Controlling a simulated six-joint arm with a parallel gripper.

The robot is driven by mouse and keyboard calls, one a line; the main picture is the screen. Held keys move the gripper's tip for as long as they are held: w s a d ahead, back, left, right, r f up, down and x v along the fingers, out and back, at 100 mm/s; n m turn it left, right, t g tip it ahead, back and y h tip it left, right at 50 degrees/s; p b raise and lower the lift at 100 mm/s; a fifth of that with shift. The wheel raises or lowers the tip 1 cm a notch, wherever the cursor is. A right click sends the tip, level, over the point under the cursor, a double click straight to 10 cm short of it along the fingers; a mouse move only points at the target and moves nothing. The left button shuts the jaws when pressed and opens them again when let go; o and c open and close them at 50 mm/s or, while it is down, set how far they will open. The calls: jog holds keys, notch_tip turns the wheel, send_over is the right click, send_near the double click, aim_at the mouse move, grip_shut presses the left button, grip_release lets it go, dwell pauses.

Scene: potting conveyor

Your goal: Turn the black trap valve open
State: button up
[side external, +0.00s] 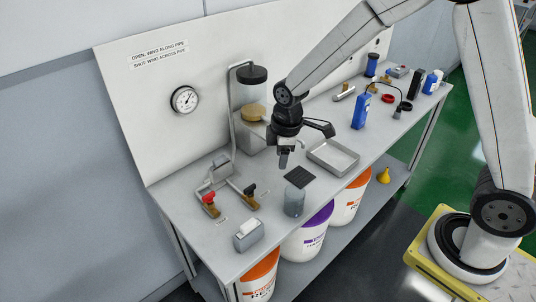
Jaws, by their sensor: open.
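The black trap valve (249,190) sits on a short pipe at the bench's left end. Its black wing looks to lie across the pipe, but it is small in the view. A brass outlet (252,203) is below it. A red-winged valve (208,198) is on another pipe to its left. My gripper (284,164) points down above the bench, right of and higher than the black valve, apart from it. It is open, and nothing shows between its fingers.
A glass jar (294,202) and a dark mat (299,177) lie right of the black valve. A tissue box (248,236) stands in front. A metal tray (334,157), blue bottle (361,111) and glass vessel (252,92) stand farther back. A gauge (184,100) is on the panel.

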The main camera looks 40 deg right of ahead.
aim_at(250, 187)
jog(key=w+a+f+n, duration=0.1)
jog(key=w+n, duration=0.1)
jog(key=w+a+f+n, duration=0.2)
jog(key=n, duration=0.1)
jog(key=w+a+f+n+g, duration=0.1)
jog(key=w+a+f+n, duration=0.1)
jog(key=w, duration=0.1)
jog(key=shift+n, duration=0.3)
jog(key=shift+d, duration=0.1)
jog(key=shift+f, duration=0.1)
jog(key=shift+f, duration=3.8)
grip_shut()
